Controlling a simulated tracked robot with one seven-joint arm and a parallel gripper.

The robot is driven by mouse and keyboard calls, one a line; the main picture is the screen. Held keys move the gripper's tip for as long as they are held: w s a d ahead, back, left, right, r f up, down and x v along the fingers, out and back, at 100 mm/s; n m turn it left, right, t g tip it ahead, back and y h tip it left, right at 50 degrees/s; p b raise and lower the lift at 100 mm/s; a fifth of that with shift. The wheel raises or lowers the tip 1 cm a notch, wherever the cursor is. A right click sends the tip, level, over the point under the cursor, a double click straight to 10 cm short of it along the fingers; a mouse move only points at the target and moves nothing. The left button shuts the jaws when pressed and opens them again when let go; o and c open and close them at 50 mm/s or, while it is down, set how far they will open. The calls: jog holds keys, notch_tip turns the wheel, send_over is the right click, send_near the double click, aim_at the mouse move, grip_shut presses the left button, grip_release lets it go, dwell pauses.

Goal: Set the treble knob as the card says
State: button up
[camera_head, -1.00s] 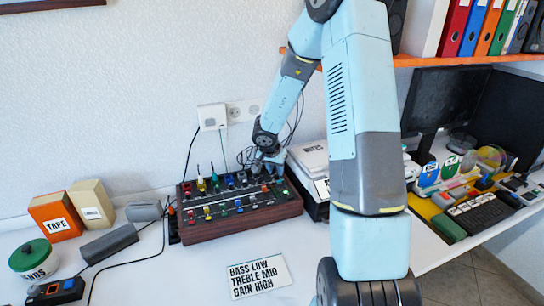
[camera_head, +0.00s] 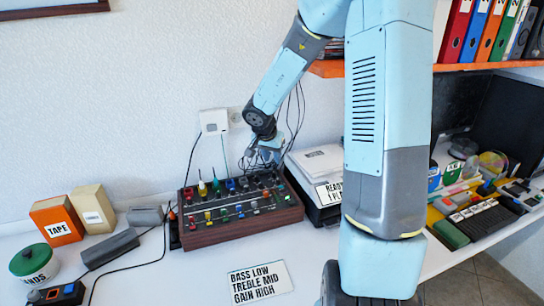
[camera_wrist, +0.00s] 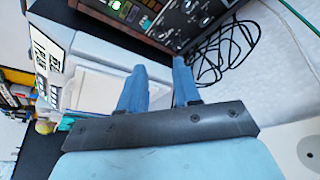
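The control panel (camera_head: 240,238) is a dark box with a wooden front, bearing coloured knobs and sliders. It also shows at the top of the wrist view (camera_wrist: 165,38). The white card (camera_head: 258,282) lies in front of it and reads "BASS LOW TREBLE MID GAIN HIGH". The panel's labels are too small to read, so I cannot tell which knob is treble. My gripper (camera_head: 268,157) is above the panel's back right corner, apart from the knobs. In the wrist view its two blue fingers (camera_wrist: 160,72) are apart with nothing between them.
A white printer (camera_head: 318,163) stands right of the panel. Black cables (camera_wrist: 215,55) lie behind the panel. A TAPE box (camera_head: 57,222), a tin (camera_head: 34,265) and a grey case (camera_head: 110,247) stand at left. The table around the card is clear.

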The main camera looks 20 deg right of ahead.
aim_at(278, 179)
jog(key=d+n, duration=0.1)
jog(key=n, duration=0.1)
jog(key=s+d+n+t+y, duration=0.1)
jog(key=n, duration=0.1)
jog(key=shift+n, duration=0.3)
jog(key=shift+a+x, duration=0.2)
jog(key=shift+x, duration=6.65)
jog(key=shift+s, duration=0.1)
jog(key=shift+c, duration=0.3)
grip_shut()
